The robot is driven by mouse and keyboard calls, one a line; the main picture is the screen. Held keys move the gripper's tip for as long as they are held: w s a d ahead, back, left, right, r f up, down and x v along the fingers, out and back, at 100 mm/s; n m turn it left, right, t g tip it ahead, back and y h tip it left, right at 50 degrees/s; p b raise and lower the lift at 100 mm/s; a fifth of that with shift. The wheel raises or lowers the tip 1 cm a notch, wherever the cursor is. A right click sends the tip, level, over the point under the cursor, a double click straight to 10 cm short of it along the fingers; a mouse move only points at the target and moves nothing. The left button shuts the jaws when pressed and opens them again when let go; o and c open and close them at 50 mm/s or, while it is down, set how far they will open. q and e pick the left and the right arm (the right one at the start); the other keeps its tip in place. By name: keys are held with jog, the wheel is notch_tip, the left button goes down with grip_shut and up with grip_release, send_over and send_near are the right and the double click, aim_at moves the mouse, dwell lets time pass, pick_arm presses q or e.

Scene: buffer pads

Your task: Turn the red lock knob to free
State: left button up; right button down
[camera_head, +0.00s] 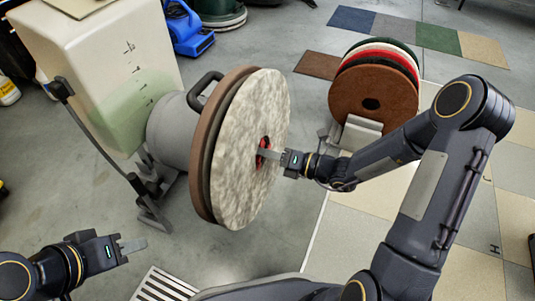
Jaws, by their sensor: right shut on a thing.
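The red lock knob (262,146) sits in the centre of the pale, fluffy round pad (240,190) on the floor machine. My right gripper (268,154) reaches in from the right and is shut on the knob, with its fingers partly hiding it. How far the knob is turned cannot be seen. My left gripper (132,246) is low at the left, away from the machine's pad, with its fingers pointing right. The gap between its fingers cannot be made out.
The machine has a grey motor housing (172,130), a black handle and a cream tank (100,60). A stand holds several coloured pads (375,95) at the back right. A blue blower (188,30) stands behind. A floor grate (163,285) lies at the front.

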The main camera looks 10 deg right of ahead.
jog(key=n+b, duration=0.5)
jog(key=n, duration=0.2)
jog(key=n+b, duration=0.1)
jog(key=n, duration=0.3)
jog(key=shift+n, duration=0.3)
jog(key=c, duration=1.6)
grip_release()
jog(key=shift+o, duration=0.2)
